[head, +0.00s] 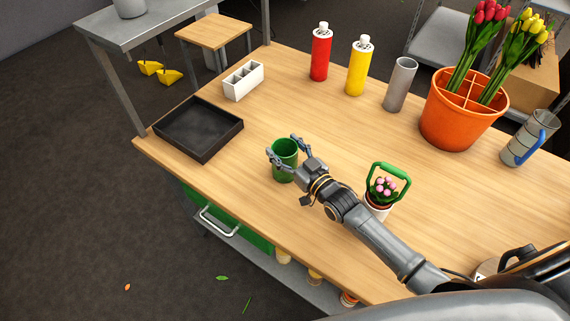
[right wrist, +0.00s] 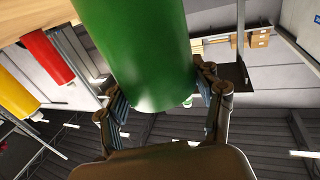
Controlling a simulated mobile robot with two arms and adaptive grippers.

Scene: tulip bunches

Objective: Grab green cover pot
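The green cover pot (head: 284,172) is a plain, empty-looking cylinder standing upright on the wooden table near its front edge. My right gripper (head: 283,147) reaches it from the right, with one finger on the near side and one on the far side of its upper part. In the right wrist view the pot (right wrist: 140,50) fills the space between the two spread fingers (right wrist: 160,100). Thin gaps seem to show beside it, so the fingers look open around it; contact is hard to judge. My left gripper is not in view.
A black tray (head: 165,148) lies left of the pot. A small flower pot with green handle (head: 378,203) stands right, close to my arm. A white divided box (head: 243,82), red bottle (head: 320,55), yellow bottle (head: 358,72), grey cylinder (head: 398,88) and orange tulip pot (head: 450,128) stand behind.

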